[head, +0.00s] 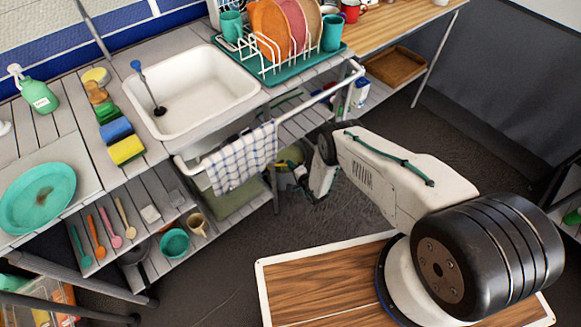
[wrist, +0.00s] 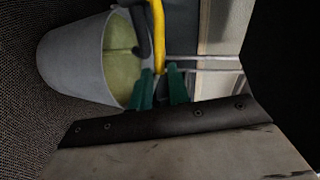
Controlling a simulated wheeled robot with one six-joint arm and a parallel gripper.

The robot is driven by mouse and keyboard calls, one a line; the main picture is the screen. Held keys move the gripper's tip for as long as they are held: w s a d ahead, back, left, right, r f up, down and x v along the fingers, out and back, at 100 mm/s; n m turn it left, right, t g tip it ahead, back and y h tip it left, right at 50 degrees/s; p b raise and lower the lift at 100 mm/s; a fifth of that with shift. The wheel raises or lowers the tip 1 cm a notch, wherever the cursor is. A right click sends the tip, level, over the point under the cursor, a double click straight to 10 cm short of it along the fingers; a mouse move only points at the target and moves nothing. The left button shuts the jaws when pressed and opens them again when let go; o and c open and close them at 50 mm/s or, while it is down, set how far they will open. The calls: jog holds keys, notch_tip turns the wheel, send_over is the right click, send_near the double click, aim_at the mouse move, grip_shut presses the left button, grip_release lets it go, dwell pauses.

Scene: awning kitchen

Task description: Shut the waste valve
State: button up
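A yellow curved piece (wrist: 158,38), perhaps the valve's lever, shows in the wrist view beside a dark curved pipe (wrist: 138,22). Its lower end lies at the tips of the green fingers of my gripper (wrist: 161,75). A narrow gap shows between the fingers, about as wide as the yellow piece; I cannot tell whether they touch it. In the head view my gripper (head: 307,193) is low under the sink's right end, largely hidden by my arm. The valve itself cannot be made out clearly there.
A grey bucket (wrist: 72,62) with a yellowish inside stands left of the fingers in the wrist view. The white sink (head: 195,98) is above, with a checked towel (head: 240,160) on its front rail. Dark floor (head: 235,270) lies open in front of the shelves.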

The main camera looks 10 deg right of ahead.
jog(key=shift+o, duration=1.2)
jog(key=v, duration=0.8)
jog(key=shift+f, duration=0.1)
jog(key=shift+c, duration=0.2)
